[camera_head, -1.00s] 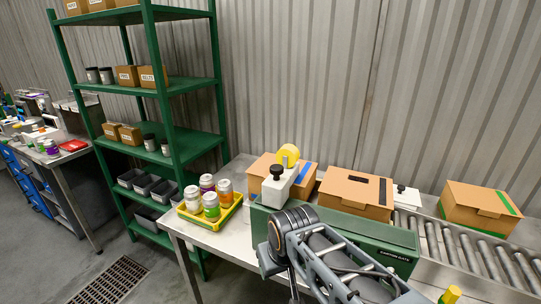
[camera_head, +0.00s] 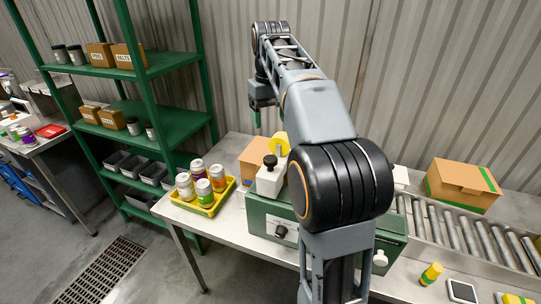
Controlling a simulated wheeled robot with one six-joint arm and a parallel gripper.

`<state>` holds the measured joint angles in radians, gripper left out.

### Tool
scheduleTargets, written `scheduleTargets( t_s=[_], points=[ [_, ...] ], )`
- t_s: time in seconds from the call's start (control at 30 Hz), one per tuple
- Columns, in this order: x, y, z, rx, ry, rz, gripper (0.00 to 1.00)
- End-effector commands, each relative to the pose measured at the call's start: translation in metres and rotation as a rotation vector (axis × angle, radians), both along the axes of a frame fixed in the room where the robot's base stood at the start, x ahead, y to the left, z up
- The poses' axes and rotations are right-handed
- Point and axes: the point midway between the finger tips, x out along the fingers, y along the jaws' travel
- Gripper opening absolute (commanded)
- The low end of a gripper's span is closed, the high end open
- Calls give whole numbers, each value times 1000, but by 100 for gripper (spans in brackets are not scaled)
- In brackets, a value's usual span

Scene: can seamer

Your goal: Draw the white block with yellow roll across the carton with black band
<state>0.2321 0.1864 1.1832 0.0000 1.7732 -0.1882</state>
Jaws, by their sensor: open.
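The white block (camera_head: 268,183) with its yellow roll (camera_head: 279,144) and black knob stands upright at the back left of the green machine. The carton with the black band is hidden behind my arm. My gripper (camera_head: 257,113) is raised high, above and behind the white block in the picture, clear of it. It is small and partly covered by its own wrist, with green tips pointing down. It is open and holds nothing visible.
The green machine (camera_head: 265,212) spans the table's middle. Another carton (camera_head: 254,158) is partly seen behind the white block. A yellow tray (camera_head: 213,209) of jars stands left. A yellow-capped bottle (camera_head: 431,274) stands front right.

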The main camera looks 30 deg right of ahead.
Motion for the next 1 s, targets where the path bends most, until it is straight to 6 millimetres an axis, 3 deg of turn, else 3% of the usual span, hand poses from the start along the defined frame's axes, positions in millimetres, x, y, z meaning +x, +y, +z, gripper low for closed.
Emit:
scheduleTargets(
  t_s=[0.4,0.6,1.0],
  points=[
    [-1,0,-77,0,1,2,70],
    [-1,0,-106,0,0,3,70],
    [0,0,-128,0,-3,3,70]
  ],
)
